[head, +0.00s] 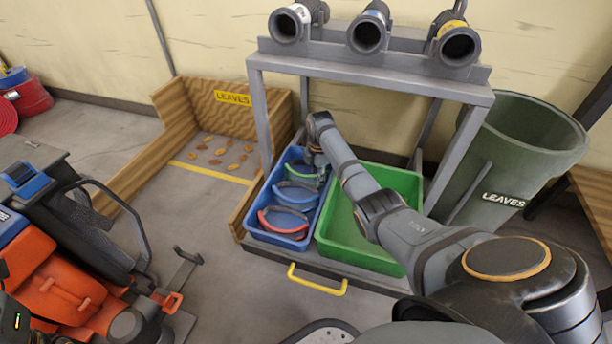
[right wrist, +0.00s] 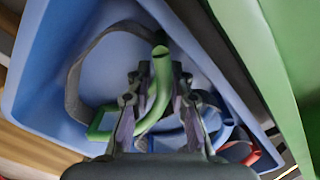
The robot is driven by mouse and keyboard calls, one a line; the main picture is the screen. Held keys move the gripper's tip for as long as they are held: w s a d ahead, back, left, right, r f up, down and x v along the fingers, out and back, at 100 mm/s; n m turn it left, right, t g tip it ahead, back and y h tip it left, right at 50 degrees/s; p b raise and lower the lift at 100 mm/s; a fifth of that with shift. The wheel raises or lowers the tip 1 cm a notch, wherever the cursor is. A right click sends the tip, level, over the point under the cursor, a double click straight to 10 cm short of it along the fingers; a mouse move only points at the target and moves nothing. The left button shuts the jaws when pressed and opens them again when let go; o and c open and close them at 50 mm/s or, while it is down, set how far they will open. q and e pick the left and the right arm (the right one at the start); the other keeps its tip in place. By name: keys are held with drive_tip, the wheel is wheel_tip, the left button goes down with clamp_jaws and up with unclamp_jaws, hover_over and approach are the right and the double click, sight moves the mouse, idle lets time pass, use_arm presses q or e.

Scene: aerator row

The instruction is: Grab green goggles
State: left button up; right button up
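The green goggles (head: 301,171) lie at the far end of the blue bin (head: 257,236), partly hidden by my right gripper. In the right wrist view, a curved green part of the goggles (right wrist: 160,82) stands between the two fingers of my right gripper (right wrist: 161,72), with a grey strap looping to the left. The fingers are apart, with a small gap seeming to show beside the green part. In the head view my right gripper (head: 317,162) reaches down into the bin. Blue goggles (head: 296,194) and red goggles (head: 283,222) lie nearer in the same bin. My left gripper is not visible.
An empty green bin (head: 340,236) stands right of the blue one. A grey rack (head: 370,72) with several tubes spans above both. A yellow handle (head: 317,283) sits in front. A leaves barrel (head: 513,160) stands right; a wooden leaf bay (head: 188,110) stands left.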

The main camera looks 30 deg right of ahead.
clamp_jaws()
drive_tip(key=shift+r, duration=0.1)
